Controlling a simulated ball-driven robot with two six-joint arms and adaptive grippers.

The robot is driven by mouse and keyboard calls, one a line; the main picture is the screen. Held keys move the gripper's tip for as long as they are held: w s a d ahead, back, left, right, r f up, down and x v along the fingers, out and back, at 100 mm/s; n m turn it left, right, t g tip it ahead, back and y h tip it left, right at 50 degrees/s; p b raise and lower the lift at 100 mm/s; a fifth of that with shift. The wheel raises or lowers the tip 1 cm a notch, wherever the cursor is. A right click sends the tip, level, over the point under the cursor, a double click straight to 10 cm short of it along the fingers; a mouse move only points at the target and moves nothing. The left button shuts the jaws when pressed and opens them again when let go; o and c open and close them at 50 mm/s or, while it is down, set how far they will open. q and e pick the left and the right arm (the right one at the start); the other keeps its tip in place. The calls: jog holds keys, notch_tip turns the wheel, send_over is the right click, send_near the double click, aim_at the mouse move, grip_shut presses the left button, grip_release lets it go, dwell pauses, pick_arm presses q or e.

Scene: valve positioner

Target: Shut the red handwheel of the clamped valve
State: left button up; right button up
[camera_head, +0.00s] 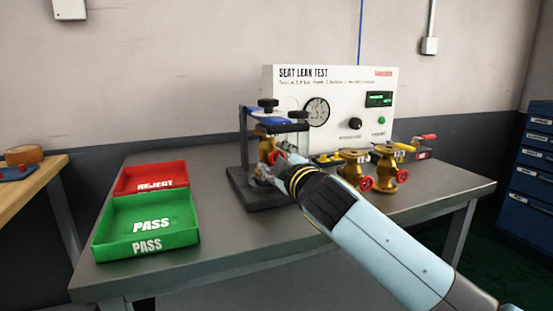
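The clamped valve (265,141) is a brass body held upright in a dark clamp stand (245,174) with a blue bar on top. Its red handwheel (273,158) shows as a small patch of red at the front, partly hidden by my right gripper. My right gripper (268,172) reaches in from the lower right, its fingers at or very near the handwheel. The fingers are small and blend with the stand, so I cannot tell whether they are open, shut or touching the wheel. My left gripper is not in view.
A white seat leak test panel (290,92) stands behind the clamp. Two brass valves with red handwheels (354,168) (388,168) stand to the right. A green PASS tray (147,245) and red REJECT tray (151,176) sit left. The table front left of my arm is clear.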

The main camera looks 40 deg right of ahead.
jog(key=shift+o, duration=0.7)
jog(key=shift+r, duration=0.1)
jog(key=v, duration=0.8)
